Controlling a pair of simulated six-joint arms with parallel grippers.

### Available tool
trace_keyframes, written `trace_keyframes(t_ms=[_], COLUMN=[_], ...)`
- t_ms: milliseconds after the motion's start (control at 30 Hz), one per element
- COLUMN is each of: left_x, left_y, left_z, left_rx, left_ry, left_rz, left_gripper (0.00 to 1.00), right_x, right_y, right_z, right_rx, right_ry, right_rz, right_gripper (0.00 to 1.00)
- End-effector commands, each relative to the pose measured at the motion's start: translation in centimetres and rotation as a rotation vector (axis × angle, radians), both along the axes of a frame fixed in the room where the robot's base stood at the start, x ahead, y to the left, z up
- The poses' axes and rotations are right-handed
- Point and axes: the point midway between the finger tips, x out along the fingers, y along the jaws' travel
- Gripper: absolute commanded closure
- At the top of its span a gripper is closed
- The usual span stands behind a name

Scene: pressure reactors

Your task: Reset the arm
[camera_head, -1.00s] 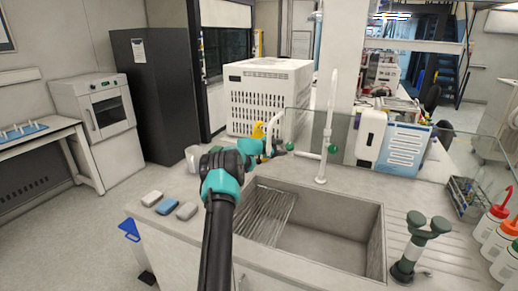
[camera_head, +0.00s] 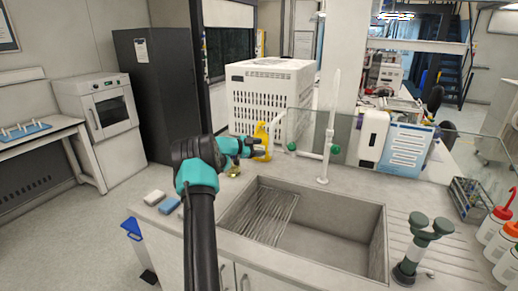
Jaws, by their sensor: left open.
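My left arm, black with teal joints, rises from the bottom of the view and bends right over the counter's left part. My left gripper (camera_head: 264,150) is small and dark at its end, in front of or beside a yellow object (camera_head: 262,136); I cannot tell whether they touch. It is open, and I see nothing held. My right gripper is out of view.
A sink (camera_head: 320,235) is set in the counter right of my arm, with a white tap (camera_head: 329,145) behind it. A dark green stand (camera_head: 415,250) and several wash bottles (camera_head: 492,225) are at right. Sponges (camera_head: 170,206) lie at the left edge.

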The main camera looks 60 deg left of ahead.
Motion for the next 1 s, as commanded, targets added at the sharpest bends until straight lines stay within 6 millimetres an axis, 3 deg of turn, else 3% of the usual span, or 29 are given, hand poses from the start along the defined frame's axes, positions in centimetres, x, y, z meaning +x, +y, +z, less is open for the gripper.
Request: trace_keyframes(t_ms=[367,1000], left_x=[1.1,10.1], left_y=[-0.3,-2.1], left_z=[-0.3,-2.1], left_rx=[0.0,0.001], left_ry=[0.0,0.0], left_rz=[-0.001,-0.002], left_gripper=[0.43,0.43], right_x=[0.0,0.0], right_y=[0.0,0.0], right_z=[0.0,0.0], right_rx=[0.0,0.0], right_ry=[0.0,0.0], right_rz=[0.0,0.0], right_gripper=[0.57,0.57])
